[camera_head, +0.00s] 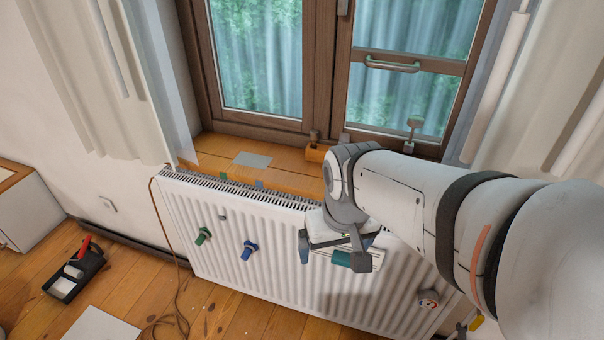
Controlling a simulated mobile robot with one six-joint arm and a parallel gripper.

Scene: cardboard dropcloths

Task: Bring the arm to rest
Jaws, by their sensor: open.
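My arm (395,195) reaches in from the right side of the view, in front of the window and above the radiator. My gripper (332,252) is at its end, pointing down in front of the radiator's upper part. Its two fingers are apart. A teal and white item (342,259) shows at the fingers, partly hidden by them. I cannot tell whether it touches the gripper or lies behind it.
A white radiator (285,290) stands below the wooden sill (215,147), with a green knob (203,236) and a blue knob (249,250) on its front. A black tray (75,272) lies on the floor at left. A brown cable (160,230) hangs down. Curtains flank the window.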

